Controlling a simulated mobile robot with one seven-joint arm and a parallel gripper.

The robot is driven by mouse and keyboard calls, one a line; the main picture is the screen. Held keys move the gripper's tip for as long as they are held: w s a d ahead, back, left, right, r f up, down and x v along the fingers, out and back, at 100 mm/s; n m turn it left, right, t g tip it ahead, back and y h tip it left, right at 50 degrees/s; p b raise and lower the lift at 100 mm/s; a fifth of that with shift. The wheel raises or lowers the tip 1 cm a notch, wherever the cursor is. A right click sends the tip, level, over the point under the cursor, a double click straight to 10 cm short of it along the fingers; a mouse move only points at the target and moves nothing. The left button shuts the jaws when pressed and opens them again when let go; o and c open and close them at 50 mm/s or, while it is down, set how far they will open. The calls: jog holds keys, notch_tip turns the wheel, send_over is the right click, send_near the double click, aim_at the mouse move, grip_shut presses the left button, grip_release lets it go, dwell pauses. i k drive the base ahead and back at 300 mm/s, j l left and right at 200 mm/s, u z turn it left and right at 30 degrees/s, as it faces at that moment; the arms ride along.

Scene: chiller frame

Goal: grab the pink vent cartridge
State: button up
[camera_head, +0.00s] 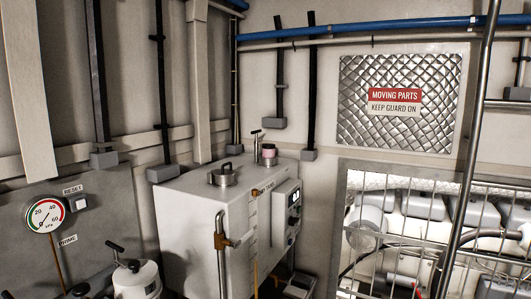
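My gripper is not in view.
A metal lid with a handle (224,176) is on the tank top, left of the pink cylinder. A bent pipe (220,250) stands before the tank. A barred guard (420,220) and upright pole (468,160) are at the right. A gauge (45,215) is at the left.

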aim_at(268, 149)
jog(key=i+l+u, duration=0.1)
jog(key=i+l, duration=0.15)
jog(key=i+l+u, duration=0.1)
jog(key=i+l, duration=0.15)
jog(key=l, duration=0.15)
jog(key=i+l+u, duration=0.1)
jog(key=i+l, duration=0.15)
jog(key=l, duration=0.15)
jog(key=i+l+u, duration=0.1)
jog(key=l, duration=0.25)
jog(key=i+l+u, duration=0.1)
jog(key=i+l, duration=0.2)
jog(key=l, duration=0.1)
